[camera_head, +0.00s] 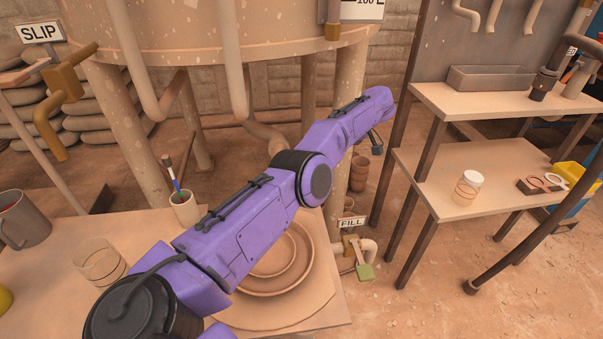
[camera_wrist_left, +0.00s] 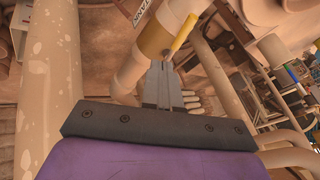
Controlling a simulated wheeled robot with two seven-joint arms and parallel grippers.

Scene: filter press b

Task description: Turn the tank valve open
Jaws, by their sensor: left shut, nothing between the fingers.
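In the left wrist view a yellow lever (camera_wrist_left: 183,33) sits on a brass-coloured valve body (camera_wrist_left: 157,37) on a pale pipe. A sign beside it, seen tilted, appears to read TANK (camera_wrist_left: 146,8). My left gripper (camera_wrist_left: 163,66) is shut and empty, its fingertips close to the lower end of the lever. I cannot tell whether they touch it. In the head view my purple left arm stretches from the lower left to the upper right, and I cannot make out this lever there. My right gripper is in neither view.
A large speckled tank (camera_head: 200,25) on thick legs stands behind my arm. Valves marked SLIP (camera_head: 65,80) and FILL (camera_head: 365,271) are at the left and lower middle. A table (camera_head: 40,260) with cups and a plate is in front; shelves (camera_head: 480,185) stand at the right.

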